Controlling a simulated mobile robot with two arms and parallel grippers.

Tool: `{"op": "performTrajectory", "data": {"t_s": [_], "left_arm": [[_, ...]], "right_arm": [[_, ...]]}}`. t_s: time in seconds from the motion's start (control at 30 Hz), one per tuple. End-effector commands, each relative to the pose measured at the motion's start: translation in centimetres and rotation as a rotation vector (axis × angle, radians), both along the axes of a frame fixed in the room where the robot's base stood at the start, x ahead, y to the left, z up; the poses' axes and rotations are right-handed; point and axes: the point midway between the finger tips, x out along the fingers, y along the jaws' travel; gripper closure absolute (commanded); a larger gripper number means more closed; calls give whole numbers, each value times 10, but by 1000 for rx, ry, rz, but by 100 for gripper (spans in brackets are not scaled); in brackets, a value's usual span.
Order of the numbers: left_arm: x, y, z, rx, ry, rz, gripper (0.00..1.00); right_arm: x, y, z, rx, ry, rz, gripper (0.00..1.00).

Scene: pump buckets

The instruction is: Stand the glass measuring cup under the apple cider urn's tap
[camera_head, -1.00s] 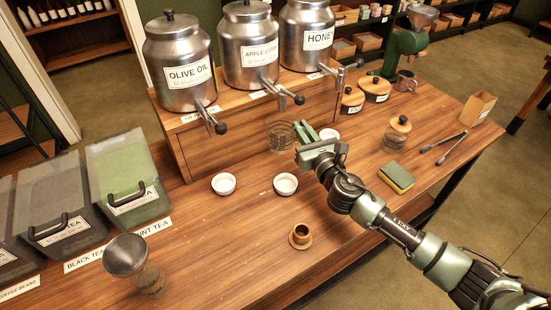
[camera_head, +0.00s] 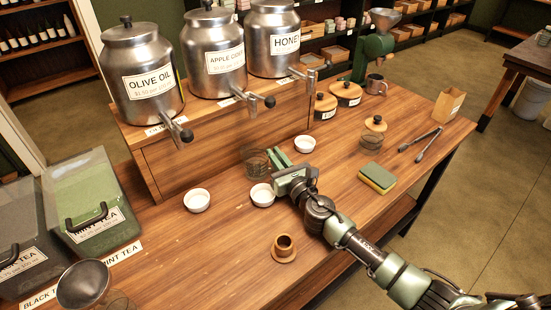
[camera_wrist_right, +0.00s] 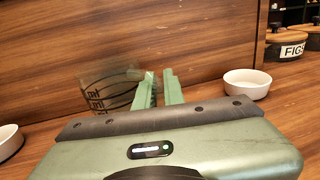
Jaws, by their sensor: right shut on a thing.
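The glass measuring cup (camera_head: 255,163), clear with dark markings, is in front of the urns' wooden stand. It also shows in the wrist view (camera_wrist_right: 106,92), left of my fingers. My right gripper (camera_head: 278,159) is shut on its right side; its green fingers show in the wrist view (camera_wrist_right: 160,88). The cup's base is partly hidden, so I cannot tell whether it touches the table. The apple cider urn (camera_head: 211,50) is the middle steel urn on the stand. Its tap (camera_head: 256,100) juts out above the cup in the picture; exact alignment is unclear. My left gripper is out of view.
A white bowl (camera_head: 262,195) is just in front of the cup, another (camera_head: 197,201) to its left, and a third (camera_head: 305,144) right of my gripper. The stand (camera_head: 215,155) rises behind.

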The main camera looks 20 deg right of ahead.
Motion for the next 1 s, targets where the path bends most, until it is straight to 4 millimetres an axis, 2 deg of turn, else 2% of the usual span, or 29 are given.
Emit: {"op": "performTrajectory", "data": {"t_s": [0.23, 0.3, 0.33, 0.73, 0.87, 1.0], "left_arm": [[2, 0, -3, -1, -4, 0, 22], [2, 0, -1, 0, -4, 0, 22], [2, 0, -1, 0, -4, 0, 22], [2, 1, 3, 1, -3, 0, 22], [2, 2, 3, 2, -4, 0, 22], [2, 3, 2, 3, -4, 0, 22]], "right_arm": [[0, 0, -2, 0, -1, 0, 100], [0, 0, -1, 0, 0, 0, 74], [0, 0, -1, 0, 0, 0, 69], [-1, 0, 3, 0, 0, 0, 69], [-20, -4, 1, -1, 1, 0, 69], [-51, -8, -1, -1, 3, 0, 69]]}}
